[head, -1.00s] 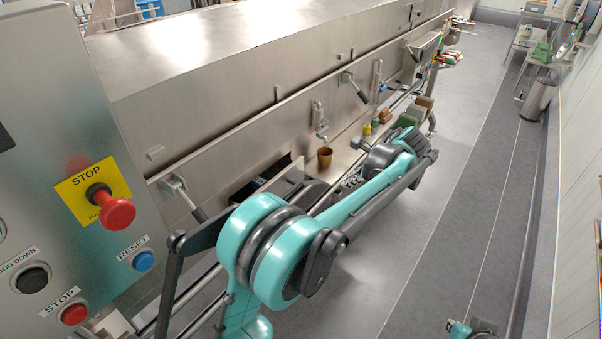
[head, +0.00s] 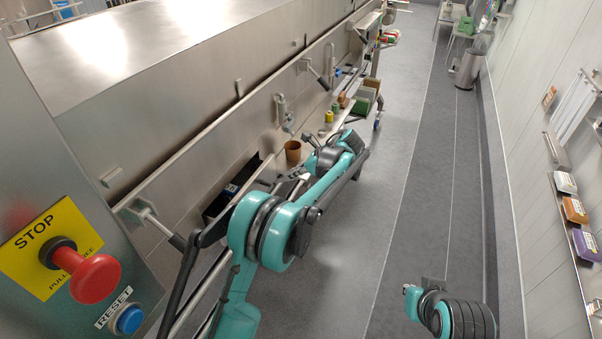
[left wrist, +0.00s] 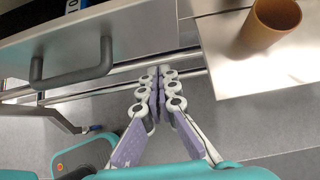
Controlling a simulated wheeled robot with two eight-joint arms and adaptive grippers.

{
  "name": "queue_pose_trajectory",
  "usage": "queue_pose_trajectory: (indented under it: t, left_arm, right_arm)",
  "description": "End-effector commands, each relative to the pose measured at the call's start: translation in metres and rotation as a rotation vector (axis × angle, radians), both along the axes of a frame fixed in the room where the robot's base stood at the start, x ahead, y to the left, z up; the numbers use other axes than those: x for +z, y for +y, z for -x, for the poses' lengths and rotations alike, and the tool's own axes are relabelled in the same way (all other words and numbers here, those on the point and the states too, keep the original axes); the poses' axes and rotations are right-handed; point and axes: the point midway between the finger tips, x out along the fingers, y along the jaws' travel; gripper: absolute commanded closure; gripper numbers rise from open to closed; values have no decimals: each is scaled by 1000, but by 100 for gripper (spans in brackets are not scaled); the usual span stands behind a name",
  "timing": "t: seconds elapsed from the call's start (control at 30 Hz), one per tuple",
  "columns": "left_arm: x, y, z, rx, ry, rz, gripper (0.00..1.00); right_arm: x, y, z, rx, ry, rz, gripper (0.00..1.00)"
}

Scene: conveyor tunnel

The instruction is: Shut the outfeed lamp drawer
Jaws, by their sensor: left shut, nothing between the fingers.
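The outfeed lamp drawer (head: 226,196) stands open from the side of the steel machine, its dark inside showing in the head view. In the left wrist view its grey front panel (left wrist: 130,22) and bar handle (left wrist: 75,68) are at the upper left. My left gripper (left wrist: 160,72) is shut and empty, just right of the front panel and handle, over the rails. It also shows in the head view (head: 288,184), close to the drawer front and partly hidden by my forearm. I cannot tell if it touches the drawer.
A brown cup (head: 293,151) stands on a steel shelf right of the drawer; the shelf (left wrist: 222,60) is close to my gripper. Steel rails (left wrist: 110,85) run below. A stop button panel (head: 85,275) is at the left. The floor aisle (head: 410,170) is clear.

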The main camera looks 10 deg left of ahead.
Motion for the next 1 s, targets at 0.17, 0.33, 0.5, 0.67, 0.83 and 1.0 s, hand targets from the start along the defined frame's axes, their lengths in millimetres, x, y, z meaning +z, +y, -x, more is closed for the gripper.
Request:
queue_pose_trajectory:
  t: [0.17,0.33,0.5,0.67,0.83,1.0]
  left_arm:
    - [-14,28,-7,2,-1,0,100]
    - [-13,45,-12,1,-1,0,100]
    - [-11,50,-13,1,-1,0,100]
    - [-11,50,-13,1,-1,0,100]
    - [-11,52,-14,1,-1,0,100]
    - [-10,75,-19,6,-1,0,100]
  right_arm:
    - [-15,0,0,0,0,0,100]
    - [-21,0,0,0,0,0,100]
    - [-22,0,0,0,0,0,100]
    - [-22,0,0,0,0,0,100]
    - [-21,0,0,0,0,0,100]
    - [-15,0,0,0,0,0,100]
